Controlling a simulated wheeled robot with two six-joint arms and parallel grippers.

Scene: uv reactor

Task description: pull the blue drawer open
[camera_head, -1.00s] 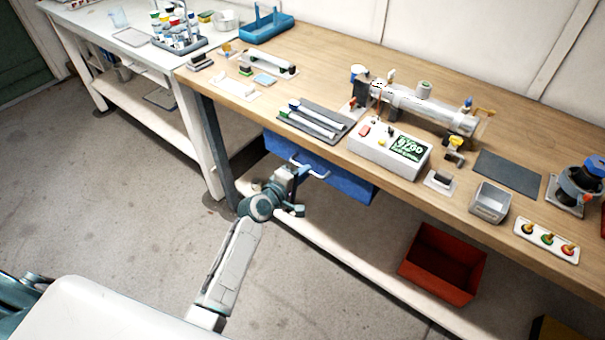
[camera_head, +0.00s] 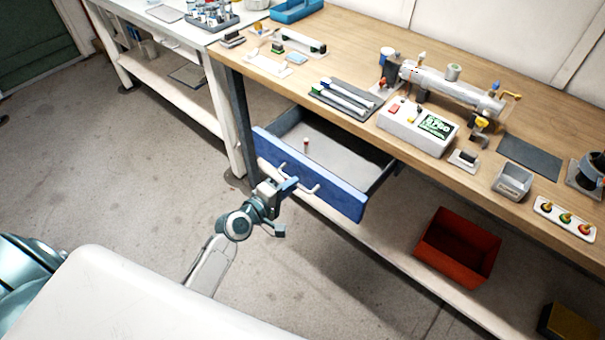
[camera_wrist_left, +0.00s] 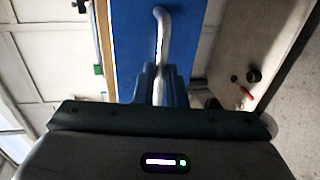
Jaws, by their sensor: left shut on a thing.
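The blue drawer (camera_head: 338,194) stands pulled out from under the wooden bench, and its grey inside shows in the head view. A small reddish-topped item (camera_head: 306,146) stands inside it near the front. My left gripper (camera_head: 290,186) is at the drawer front, shut on the pale bar handle (camera_head: 314,190). In the left wrist view the fingers (camera_wrist_left: 160,88) close around the handle (camera_wrist_left: 161,30), with the blue drawer front (camera_wrist_left: 132,40) behind it. My right gripper does not show.
A red bin (camera_head: 458,248) sits on the lower shelf right of the drawer. The bench top (camera_head: 350,60) carries a white control box (camera_head: 418,128), a tube assembly and several small parts. Open floor (camera_head: 130,180) lies in front of the benches.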

